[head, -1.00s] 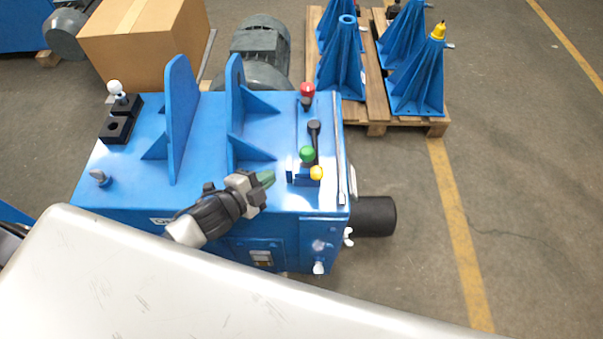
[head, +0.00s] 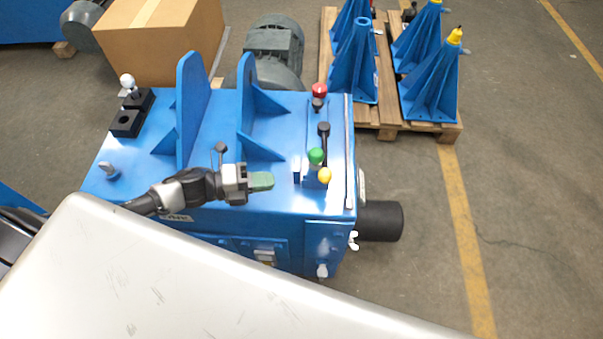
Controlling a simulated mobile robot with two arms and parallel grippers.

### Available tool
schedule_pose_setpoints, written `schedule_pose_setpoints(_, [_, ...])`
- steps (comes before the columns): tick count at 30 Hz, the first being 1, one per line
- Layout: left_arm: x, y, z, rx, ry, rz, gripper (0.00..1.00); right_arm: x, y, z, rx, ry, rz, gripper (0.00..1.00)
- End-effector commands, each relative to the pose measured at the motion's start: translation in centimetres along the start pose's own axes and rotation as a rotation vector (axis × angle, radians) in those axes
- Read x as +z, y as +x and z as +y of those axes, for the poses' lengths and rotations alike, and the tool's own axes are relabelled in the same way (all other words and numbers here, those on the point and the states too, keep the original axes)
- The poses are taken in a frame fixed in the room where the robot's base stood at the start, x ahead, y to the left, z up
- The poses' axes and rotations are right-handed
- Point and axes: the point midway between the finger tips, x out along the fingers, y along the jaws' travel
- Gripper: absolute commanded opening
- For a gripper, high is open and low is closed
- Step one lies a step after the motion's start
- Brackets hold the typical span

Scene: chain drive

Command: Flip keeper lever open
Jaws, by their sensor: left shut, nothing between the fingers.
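A group of knobbed levers stands on the right side of the blue machine's top (head: 212,120): a red knob (head: 319,90), a black knob on a dark lever (head: 324,129), a green knob (head: 316,156) and a yellow knob (head: 325,175). I cannot tell which of these is the keeper lever or how it is set. My left gripper (head: 262,181), with green fingers, is shut and empty over the front of the top. Its tips point right, toward the green and yellow knobs, with a clear gap. My right gripper is not in view.
Two upright blue plates (head: 190,105) with ribs stand left of the levers. Black blocks with a white knob (head: 128,82) sit at the back left. A black cylinder (head: 380,221) juts from the right side. A pale panel (head: 150,285) covers the lower foreground.

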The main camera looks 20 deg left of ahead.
Motion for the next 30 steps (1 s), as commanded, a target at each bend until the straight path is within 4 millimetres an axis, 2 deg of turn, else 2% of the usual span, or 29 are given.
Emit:
schedule_pose_setpoints(5, [0.0,1.9,-0.2,-0.004,-0.001,0.0,0.0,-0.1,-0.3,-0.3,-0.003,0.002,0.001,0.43])
schedule_pose_setpoints(12, [0.0,6.3,-0.2,-0.004,-0.001,0.0,0.0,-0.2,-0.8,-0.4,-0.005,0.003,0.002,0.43])
schedule_pose_setpoints(18, [0.0,9.0,-0.1,-0.002,-0.002,-0.001,0.0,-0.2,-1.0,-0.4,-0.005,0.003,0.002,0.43])
schedule_pose_setpoints(23, [0.0,9.9,-0.1,-0.001,-0.002,-0.001,0.0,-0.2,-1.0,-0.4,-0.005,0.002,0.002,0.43])
schedule_pose_setpoints(30, [0.0,9.9,0.0,-0.001,-0.002,-0.001,0.0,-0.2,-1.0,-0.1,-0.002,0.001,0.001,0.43])
